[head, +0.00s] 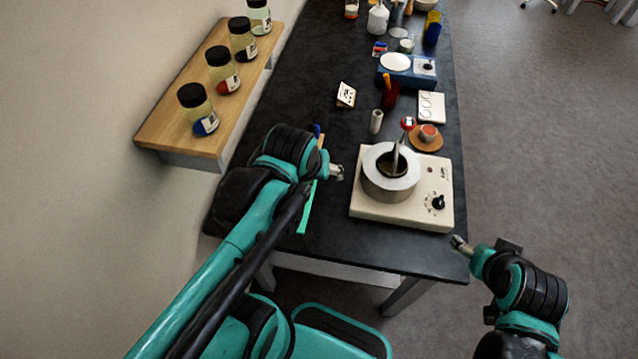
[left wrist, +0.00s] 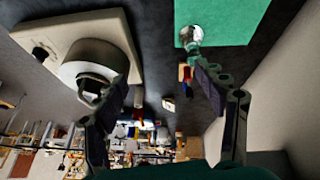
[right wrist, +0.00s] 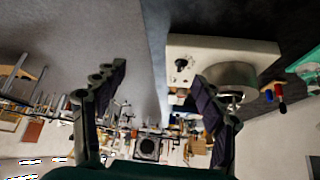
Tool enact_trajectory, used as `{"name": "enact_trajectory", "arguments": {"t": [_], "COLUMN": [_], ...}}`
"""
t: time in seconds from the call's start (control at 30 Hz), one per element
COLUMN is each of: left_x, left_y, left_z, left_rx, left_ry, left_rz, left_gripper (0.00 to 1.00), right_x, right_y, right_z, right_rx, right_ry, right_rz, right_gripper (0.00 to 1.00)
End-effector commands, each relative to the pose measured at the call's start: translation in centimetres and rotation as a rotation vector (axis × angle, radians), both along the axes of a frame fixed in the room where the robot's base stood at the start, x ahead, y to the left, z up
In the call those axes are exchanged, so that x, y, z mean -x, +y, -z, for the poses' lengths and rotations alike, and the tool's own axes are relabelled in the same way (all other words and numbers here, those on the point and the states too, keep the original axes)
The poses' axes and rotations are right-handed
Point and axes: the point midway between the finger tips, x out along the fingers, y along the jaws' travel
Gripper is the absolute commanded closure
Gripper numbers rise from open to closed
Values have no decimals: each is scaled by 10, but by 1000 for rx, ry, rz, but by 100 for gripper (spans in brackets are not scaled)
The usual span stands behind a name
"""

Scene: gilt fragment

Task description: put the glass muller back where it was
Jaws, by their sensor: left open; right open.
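A clear, shiny glass piece that looks like the glass muller (left wrist: 190,35) rests on a green mat (left wrist: 236,22) in the left wrist view. In the head view only a strip of the green mat (head: 307,207) shows beside my left arm, and the muller is hidden. My left gripper (head: 337,172) is open and empty above the table; its fingers (left wrist: 163,78) show apart in its wrist view, with the muller beyond the right finger. My right gripper (head: 460,245) is open and empty off the table's front right corner; its fingers (right wrist: 160,80) are spread.
A cream hotplate (head: 400,212) carries a metal pot (head: 389,185) with a handle sticking up, right of my left gripper. Behind it are a small grey cylinder (head: 376,121), a brown round coaster (head: 425,138) and a blue scale (head: 408,76). A wooden shelf (head: 165,125) holds several jars at left.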

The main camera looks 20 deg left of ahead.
Motion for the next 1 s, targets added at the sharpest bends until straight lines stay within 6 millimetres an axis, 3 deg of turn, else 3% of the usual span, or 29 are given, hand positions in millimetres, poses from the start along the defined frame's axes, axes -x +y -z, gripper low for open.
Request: {"name": "enact_trajectory", "arguments": {"t": [0.1, 0.27, 0.6, 0.77, 0.9, 0.93, 1.0], "left_x": [17, 26, 26, 26, 26, 26, 26], "left_y": [-12, -20, -20, -20, -20, -20, -20], "left_z": [3, 4, 5, 27, 46, 45, 42], "left_rx": [-72, -133, -144, -143, -143, -143, -143], "left_ry": [-77, -134, -142, -142, -141, -141, -141], "left_rz": [183, 310, 329, 328, 328, 327, 327], "left_gripper": [29, 29, 29, 29, 60, 66, 66], "right_x": [0, 0, 0, 0, 0, 0, 0], "right_y": [0, 0, 0, 0, 0, 0, 0], "right_z": [0, 0, 1, 23, 41, 41, 38], "right_rx": [0, 0, 0, 0, 0, 0, 0], "right_ry": [0, 0, 0, 0, 0, 0, 0], "right_rz": [0, 0, 0, 0, 0, 0, 0], "right_gripper": [30, 30, 30, 30, 61, 66, 66]}}
